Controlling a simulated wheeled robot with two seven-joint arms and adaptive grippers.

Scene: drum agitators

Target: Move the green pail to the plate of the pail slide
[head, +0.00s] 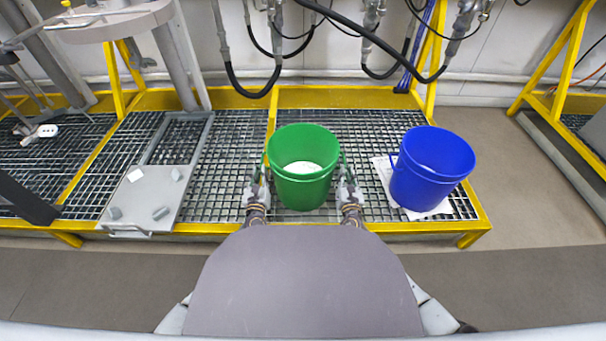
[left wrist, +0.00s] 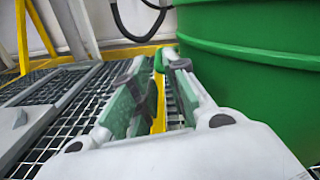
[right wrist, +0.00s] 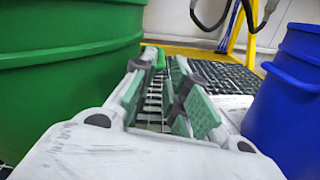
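The green pail (head: 303,190) stands upright on the grating, with something white inside. My left gripper (head: 257,180) is at its left side and my right gripper (head: 349,182) at its right side. In the left wrist view the fingers (left wrist: 158,72) are apart, with a green piece of the pail between or just beyond the tips. The right wrist view shows the same arrangement, its fingers (right wrist: 165,72) also apart. I cannot tell whether any finger touches the pail. The pail slide's grey plate (head: 148,193) lies to the left, with small grey blocks on it and a front handle.
A blue pail (head: 432,170) stands on a white sheet (head: 383,168) close to the right of my right gripper. Yellow rails (head: 330,97) edge the grating. Hoses (head: 270,85) hang behind. Bare grating (head: 232,150) lies between the green pail and the slide.

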